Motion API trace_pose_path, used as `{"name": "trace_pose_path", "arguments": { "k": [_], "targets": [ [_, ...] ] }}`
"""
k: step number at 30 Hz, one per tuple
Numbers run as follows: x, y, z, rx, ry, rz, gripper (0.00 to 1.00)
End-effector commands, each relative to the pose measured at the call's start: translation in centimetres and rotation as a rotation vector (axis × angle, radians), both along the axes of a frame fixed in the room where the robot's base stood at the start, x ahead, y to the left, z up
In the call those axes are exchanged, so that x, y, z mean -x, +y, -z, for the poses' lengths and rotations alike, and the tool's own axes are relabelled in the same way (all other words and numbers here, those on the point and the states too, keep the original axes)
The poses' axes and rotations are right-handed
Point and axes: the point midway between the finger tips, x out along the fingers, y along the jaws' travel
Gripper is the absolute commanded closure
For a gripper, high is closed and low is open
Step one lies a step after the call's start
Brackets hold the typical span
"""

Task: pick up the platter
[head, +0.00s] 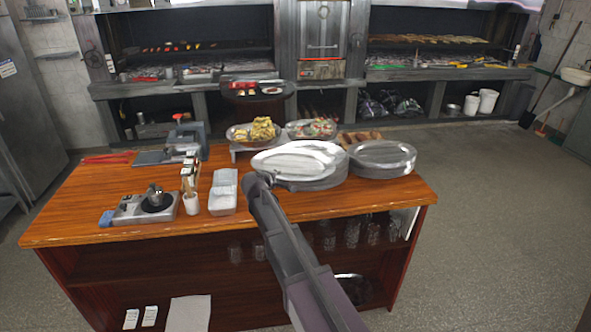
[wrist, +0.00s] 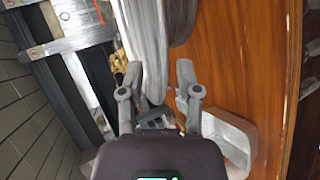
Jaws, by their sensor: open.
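Oval metal platters (head: 297,160) lie stacked on the wooden counter, with a wide shiny one on top. In the wrist view the stack (wrist: 150,45) shows as pale, edge-on layers beyond and between the fingertips. My gripper (head: 254,181) is at the left front edge of this stack, low over the counter. In the wrist view its jaws (wrist: 160,74) are apart, with nothing clearly held. I cannot tell whether a finger touches the stack. A second platter stack (head: 382,158) stands just to the right.
A white container (head: 223,190) stands close left of my gripper, and also shows in the wrist view (wrist: 238,135). A scale (head: 143,208) and a utensil cup (head: 191,203) are farther left. Food platters (head: 254,131) sit behind. The counter's front right (head: 385,190) is clear.

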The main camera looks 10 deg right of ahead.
Motion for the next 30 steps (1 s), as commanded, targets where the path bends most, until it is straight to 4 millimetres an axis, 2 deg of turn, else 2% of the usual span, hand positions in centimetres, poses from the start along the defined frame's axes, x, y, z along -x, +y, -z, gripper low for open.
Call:
{"name": "trace_pose_path", "arguments": {
  "k": [11,24,30],
  "targets": [
    [-0.2,-0.2,0.1,0.0,0.0,0.001,0.56],
    [-3.2,-1.8,2.5,0.0,0.001,0.002,0.56],
    [-3.9,-2.4,2.8,-0.001,0.0,0.003,0.56]
  ]
}}
